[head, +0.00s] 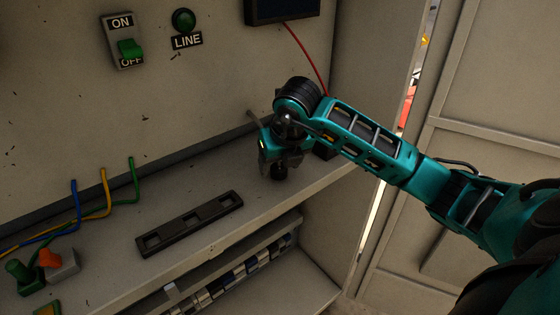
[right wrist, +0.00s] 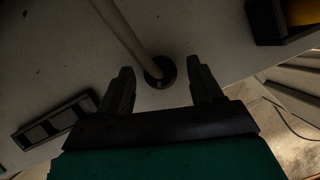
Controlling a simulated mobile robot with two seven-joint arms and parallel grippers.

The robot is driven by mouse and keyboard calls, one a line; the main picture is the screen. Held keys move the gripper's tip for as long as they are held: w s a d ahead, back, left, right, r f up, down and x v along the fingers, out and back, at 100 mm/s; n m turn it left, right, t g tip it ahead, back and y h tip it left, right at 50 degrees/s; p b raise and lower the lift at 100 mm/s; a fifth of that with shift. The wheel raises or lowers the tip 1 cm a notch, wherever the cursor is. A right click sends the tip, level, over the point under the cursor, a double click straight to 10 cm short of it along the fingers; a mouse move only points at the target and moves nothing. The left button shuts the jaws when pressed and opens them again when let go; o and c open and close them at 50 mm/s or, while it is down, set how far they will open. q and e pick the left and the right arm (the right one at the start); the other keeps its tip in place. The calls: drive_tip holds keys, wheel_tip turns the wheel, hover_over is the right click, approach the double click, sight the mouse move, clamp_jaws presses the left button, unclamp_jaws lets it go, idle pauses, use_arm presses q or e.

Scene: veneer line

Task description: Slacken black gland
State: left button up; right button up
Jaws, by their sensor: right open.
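The black gland (right wrist: 161,73) is a round black collar on the grey shelf, with a pale rod or cable (right wrist: 120,25) rising out of it. In the right wrist view it sits ahead of and between the two finger tips of my right gripper (right wrist: 162,82), which is open. No finger visibly touches it. In the head view my right gripper (head: 276,166) points down over the shelf (head: 235,235), and the gland (head: 279,173) is mostly hidden under it. My left gripper is not in view.
A black frame with square openings (head: 190,224) lies on the shelf to the left. A dark box (right wrist: 267,20) stands right of the gland. Blue, yellow and green wires (head: 105,195) are at the far left. An ON/OFF switch (head: 130,47) is on the back wall.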

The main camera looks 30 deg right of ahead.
drive_tip(key=c, duration=1.1)
drive_tip(key=shift+o, duration=0.2)
